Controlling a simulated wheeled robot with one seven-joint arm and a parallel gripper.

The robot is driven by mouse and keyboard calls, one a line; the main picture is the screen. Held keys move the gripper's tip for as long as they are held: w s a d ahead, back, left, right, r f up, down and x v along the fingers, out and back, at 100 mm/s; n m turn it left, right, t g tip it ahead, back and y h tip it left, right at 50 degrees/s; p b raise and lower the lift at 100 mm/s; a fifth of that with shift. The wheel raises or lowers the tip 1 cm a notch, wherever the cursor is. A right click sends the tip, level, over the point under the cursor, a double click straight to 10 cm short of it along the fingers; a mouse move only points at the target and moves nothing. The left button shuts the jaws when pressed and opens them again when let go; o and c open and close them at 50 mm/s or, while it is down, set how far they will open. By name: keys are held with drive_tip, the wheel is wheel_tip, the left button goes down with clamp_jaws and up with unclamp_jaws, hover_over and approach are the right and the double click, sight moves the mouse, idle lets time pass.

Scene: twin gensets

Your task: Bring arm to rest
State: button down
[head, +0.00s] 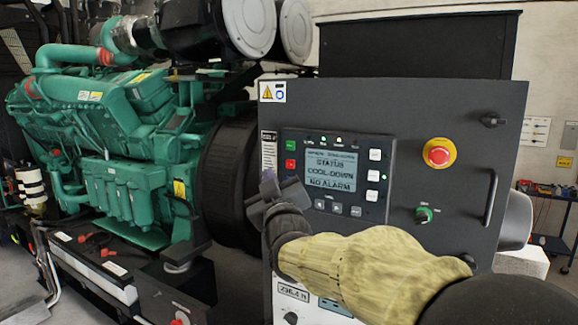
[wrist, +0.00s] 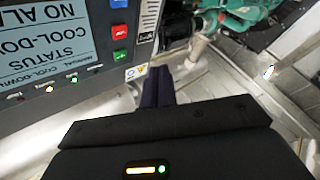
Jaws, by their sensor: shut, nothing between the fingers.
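My gripper (head: 268,190) is shut and empty in the head view, held in front of the left edge of the genset's dark control panel (head: 450,120). My arm, in a yellowish sleeve, reaches to it from the lower right. In the wrist view my gripper's fingers (wrist: 158,85) are together, with the panel's screen to their left. The screen (head: 331,174) reads STATUS, COOL-DOWN, NO ALARM. In the wrist view the screen (wrist: 45,40) appears upside down. I cannot tell the exact gap between the fingers and the panel.
A green engine (head: 110,120) fills the left side. A red emergency stop button (head: 439,153), a green knob (head: 424,215) and a vertical handle (head: 490,195) are on the panel's right part. A tool cart (head: 552,210) stands at the far right.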

drive_tip(key=s+d+f+m+g+h, duration=0.1)
drive_tip(key=s+d+f+g, duration=0.15)
drive_tip(key=f, duration=0.55)
drive_tip(key=s+d+f+m+g+h, duration=0.1)
drive_tip(key=d+f+g, duration=0.25)
drive_tip(key=f, duration=0.45)
drive_tip(key=s+d+f+m+g+h, duration=0.1)
drive_tip(key=s+d+f+g, duration=0.15)
drive_tip(key=f, duration=0.45)
drive_tip(key=s+d+f+m+g, duration=0.2)
drive_tip(key=s+f+g, duration=0.3)
drive_tip(key=s+f, duration=0.3)
drive_tip(key=s+d+f+m+g, duration=0.2)
drive_tip(key=s+f+g, duration=0.3)
drive_tip(key=s+f, duration=0.3)
drive_tip(key=s+d, duration=0.1)
drive_tip(key=s, duration=0.2)
drive_tip(key=shift+h, duration=0.4)
idle(3.4)
